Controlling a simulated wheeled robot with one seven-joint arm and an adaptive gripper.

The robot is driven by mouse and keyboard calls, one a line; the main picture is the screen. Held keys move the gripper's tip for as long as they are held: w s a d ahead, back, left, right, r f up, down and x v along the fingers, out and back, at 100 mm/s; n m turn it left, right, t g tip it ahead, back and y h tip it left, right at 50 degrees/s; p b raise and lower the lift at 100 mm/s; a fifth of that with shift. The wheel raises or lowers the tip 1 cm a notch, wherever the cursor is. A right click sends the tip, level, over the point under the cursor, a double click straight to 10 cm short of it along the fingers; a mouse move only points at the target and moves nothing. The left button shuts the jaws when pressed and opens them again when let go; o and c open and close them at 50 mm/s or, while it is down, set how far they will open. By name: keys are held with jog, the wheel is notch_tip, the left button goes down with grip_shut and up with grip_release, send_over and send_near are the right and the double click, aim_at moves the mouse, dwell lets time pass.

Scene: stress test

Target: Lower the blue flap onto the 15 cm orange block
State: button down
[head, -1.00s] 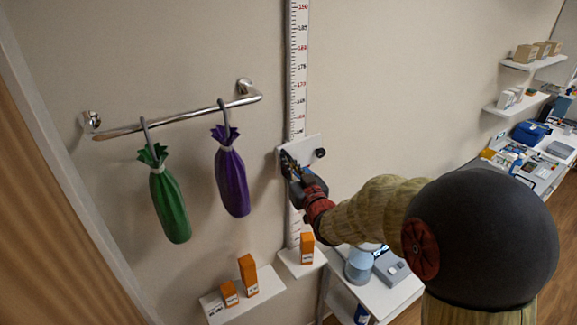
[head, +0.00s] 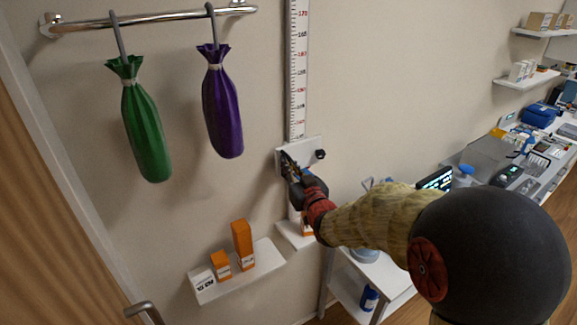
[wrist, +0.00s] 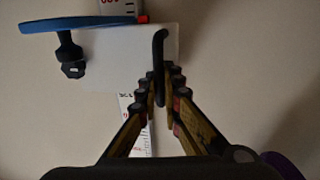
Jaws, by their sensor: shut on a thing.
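The white slider plate (head: 312,150) sits on the wall ruler with a black knob at its right. The blue flap (wrist: 78,22) juts from the plate in the wrist view; in the head view my gripper mostly hides it. My gripper (head: 288,162) is shut on the plate's black handle (wrist: 159,50). In the head view an orange block (head: 306,228) stands on the small shelf below the plate, partly hidden by my arm. The gap between flap and block cannot be seen clearly. I cannot read the block's label.
The wall ruler (head: 297,70) runs up from the plate. A left shelf (head: 262,257) bears a tall and a short orange block. Green (head: 145,125) and purple (head: 222,105) bags hang from a rail at upper left. A cluttered desk lies at right.

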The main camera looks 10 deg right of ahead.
notch_tip(320, 180, down, 8)
jog(key=b, duration=0.6)
jog(key=shift+r, duration=0.2)
jog(key=c, duration=2)
grip_release()
jog(key=s, duration=0.4)
jog(key=s+d, duration=0.1)
jog(key=s, duration=0.7)
jog(key=shift+d, duration=0.25)
